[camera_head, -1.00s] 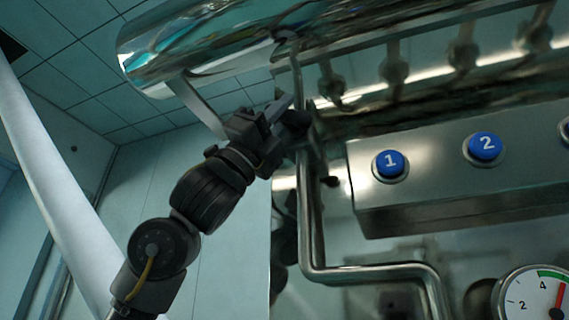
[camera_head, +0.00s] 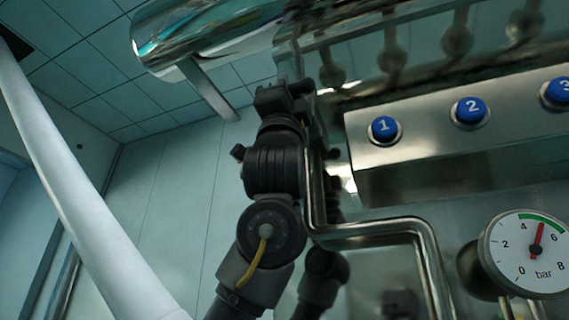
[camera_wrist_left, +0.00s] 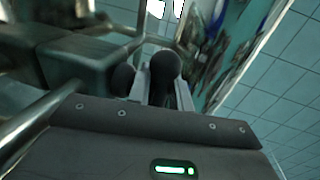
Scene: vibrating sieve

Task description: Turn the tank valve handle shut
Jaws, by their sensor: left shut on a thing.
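The tank valve handle shows in the left wrist view as a black, rounded grip (camera_wrist_left: 165,67) between the pale fingers of my left gripper (camera_wrist_left: 160,88). My left gripper is shut on it. In the head view my left gripper (camera_head: 284,96) is raised at the upper middle, beside the upright steel pipe and below the shiny tank. There the gripper and wrist mostly hide the handle, and its exact angle cannot be told. My right gripper is in neither view.
A bent steel pipe (camera_head: 317,205) runs close to the right of my left arm. A steel panel with blue numbered buttons (camera_head: 384,129) and a pressure gauge (camera_head: 530,250) are at the right. The shiny tank (camera_head: 205,40) hangs above.

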